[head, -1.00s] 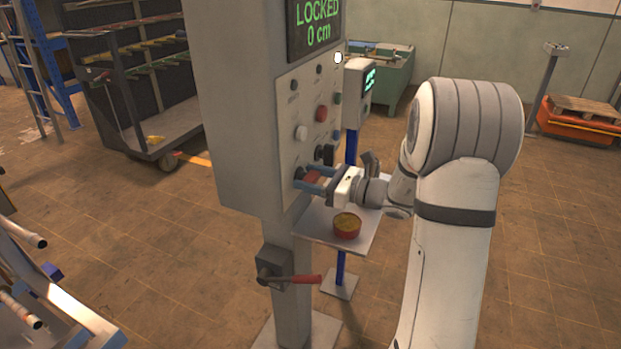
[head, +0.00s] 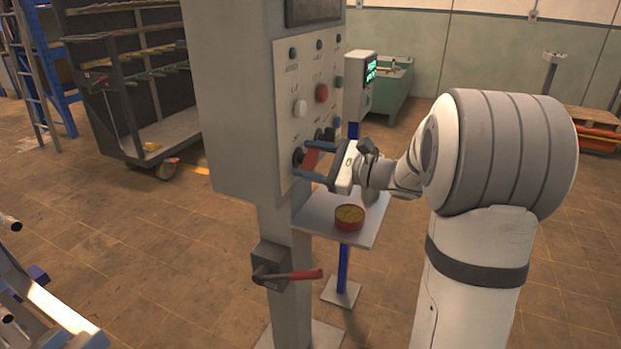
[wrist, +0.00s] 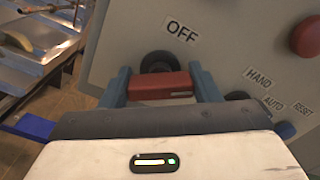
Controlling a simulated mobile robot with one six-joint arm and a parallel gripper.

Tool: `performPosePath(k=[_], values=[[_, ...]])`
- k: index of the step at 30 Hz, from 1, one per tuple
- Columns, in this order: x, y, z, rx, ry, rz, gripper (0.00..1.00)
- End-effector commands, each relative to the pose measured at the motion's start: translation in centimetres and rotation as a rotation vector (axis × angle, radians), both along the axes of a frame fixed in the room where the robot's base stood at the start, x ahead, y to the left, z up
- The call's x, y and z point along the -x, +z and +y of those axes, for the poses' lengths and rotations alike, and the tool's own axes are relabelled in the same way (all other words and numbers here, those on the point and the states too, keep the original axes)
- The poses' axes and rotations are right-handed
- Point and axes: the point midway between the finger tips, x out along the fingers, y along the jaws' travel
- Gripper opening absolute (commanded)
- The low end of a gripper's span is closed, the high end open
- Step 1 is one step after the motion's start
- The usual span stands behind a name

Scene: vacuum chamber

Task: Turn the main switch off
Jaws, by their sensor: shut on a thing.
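The main switch is a red handle (head: 311,159) on a dark round base, low on the front panel (head: 283,92) of the grey control cabinet. In the wrist view the red handle (wrist: 160,86) lies between the two blue fingers of my gripper (wrist: 158,90), which is shut on it. An "OFF" label (wrist: 181,31) sits just above the switch's black base (wrist: 157,62). In the head view my gripper (head: 313,161) reaches the panel from the right. The cabinet display (head: 313,10) is dark.
A red-handled lever (head: 293,275) sticks out from the cabinet's post. A small shelf (head: 322,217) with a red tin (head: 349,218) is under my arm.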

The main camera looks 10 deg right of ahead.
Motion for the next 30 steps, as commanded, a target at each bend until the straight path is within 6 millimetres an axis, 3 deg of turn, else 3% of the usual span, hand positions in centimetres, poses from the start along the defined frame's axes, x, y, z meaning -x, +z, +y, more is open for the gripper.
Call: performPosePath(k=[1, 30], values=[[-0.02, -0.76, 0.00, 0.029, -0.002, -0.044, 0.34], [0.14, -0.61, 0.16, 0.522, -0.002, -0.723, 0.34]])
